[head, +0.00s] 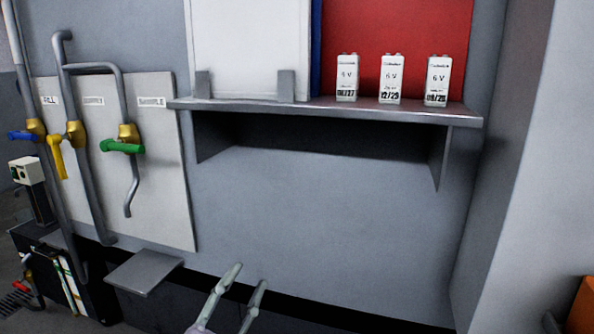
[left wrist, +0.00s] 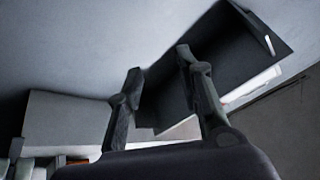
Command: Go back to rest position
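My left gripper (head: 242,290) shows at the bottom of the head view, low in front of the grey wall and below the shelf. Its two fingers stand apart with nothing between them. In the left wrist view the same gripper (left wrist: 158,62) has its fingers spread, and the space between the tips is empty. My right gripper is in neither view.
A grey shelf (head: 330,112) juts from the wall with three white 6 V batteries (head: 390,80) on it. A panel (head: 160,200) with pipes and blue, yellow and green valve handles (head: 122,147) is at left. A small grey ledge (head: 144,272) sits below it. An orange object (head: 582,305) is at lower right.

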